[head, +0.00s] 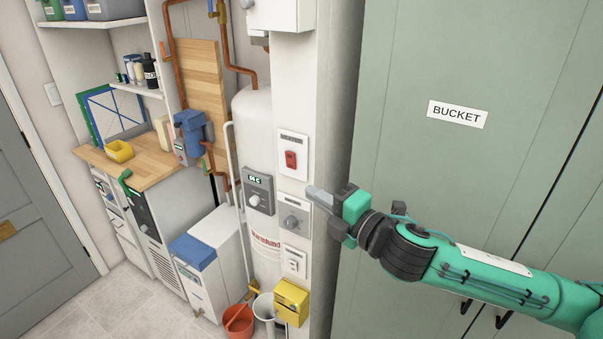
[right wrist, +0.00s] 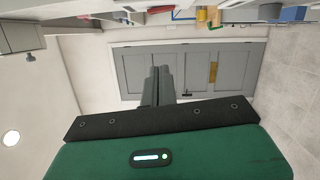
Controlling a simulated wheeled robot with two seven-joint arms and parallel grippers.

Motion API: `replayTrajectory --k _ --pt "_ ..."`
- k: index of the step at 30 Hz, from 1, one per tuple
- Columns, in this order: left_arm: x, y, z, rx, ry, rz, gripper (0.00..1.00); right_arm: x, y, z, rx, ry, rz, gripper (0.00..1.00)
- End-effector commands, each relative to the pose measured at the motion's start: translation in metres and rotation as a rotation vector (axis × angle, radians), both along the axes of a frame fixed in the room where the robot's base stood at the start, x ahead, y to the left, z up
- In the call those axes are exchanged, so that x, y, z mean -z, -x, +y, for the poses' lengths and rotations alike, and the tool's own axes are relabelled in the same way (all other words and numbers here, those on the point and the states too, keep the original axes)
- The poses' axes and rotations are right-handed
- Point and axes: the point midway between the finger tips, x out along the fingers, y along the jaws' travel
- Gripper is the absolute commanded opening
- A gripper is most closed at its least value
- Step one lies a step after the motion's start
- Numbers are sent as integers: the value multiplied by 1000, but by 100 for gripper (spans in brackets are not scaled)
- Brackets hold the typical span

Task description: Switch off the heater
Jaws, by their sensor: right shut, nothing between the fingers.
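A white wall plate with a red rocker switch (head: 291,160) is on the narrow white wall; the small label above the switch is hard to read. Below it is a plate with a grey round knob (head: 292,221). A grey control box (head: 258,190) with a lit green display and a dial is at the white tank (head: 253,120). My right gripper (head: 312,192) is shut and empty, its fingers pointing left, just below and right of the red switch. I cannot tell whether it touches the wall. Its fingers (right wrist: 158,86) also show in the right wrist view. My left gripper is out of view.
Green cabinet doors (head: 430,60) labelled BUCKET stand behind my right arm. A yellow box (head: 292,302) is low on the white wall, near an orange bucket (head: 238,320). A wooden counter (head: 150,165) is at the left. The grey door (right wrist: 205,75) shows beyond my fingers.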

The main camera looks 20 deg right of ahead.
Motion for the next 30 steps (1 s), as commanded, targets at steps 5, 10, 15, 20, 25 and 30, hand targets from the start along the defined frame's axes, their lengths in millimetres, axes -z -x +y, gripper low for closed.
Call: replayTrajectory --k 5,10,15,20,25,30 --pt "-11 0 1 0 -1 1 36 -5 -18 8 1 -4 -1 0" --pt "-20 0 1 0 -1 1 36 -6 -46 21 0 -4 -2 0" --pt "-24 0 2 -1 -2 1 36 -5 -76 34 0 -4 -2 0" --pt "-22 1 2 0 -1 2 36 -4 -98 30 3 3 -1 0" --pt "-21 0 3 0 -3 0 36 -6 -109 14 1 1 0 0" --pt "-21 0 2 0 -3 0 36 -8 -113 9 0 0 0 0"
